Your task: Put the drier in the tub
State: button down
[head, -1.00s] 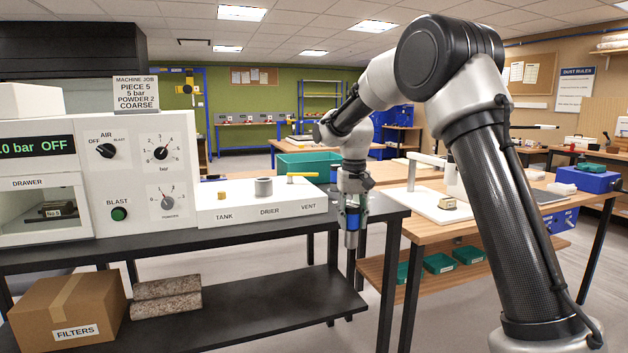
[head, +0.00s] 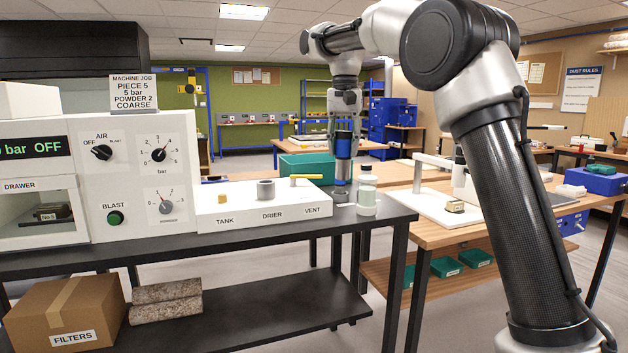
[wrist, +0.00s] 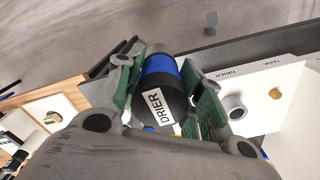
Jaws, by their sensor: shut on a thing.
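The drier is a blue and black cylinder with a white DRIER label. The tub (head: 292,166) is green and stands behind the white valve block. The drier is seen in front of the tub's right end; its depth relative to the tub is unclear. The tub's inside is mostly hidden.
The white block (head: 244,215), labelled TANK, DRIER and VENT, carries a grey socket (head: 265,189) and a yellow handle (head: 306,177). A clear capped bottle (head: 366,203) and a dark ring (head: 340,196) are on the black bench's right end. A wooden bench stands on the right.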

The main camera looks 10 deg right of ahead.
aim_at(315, 169)
jog(key=i, duration=1.9)
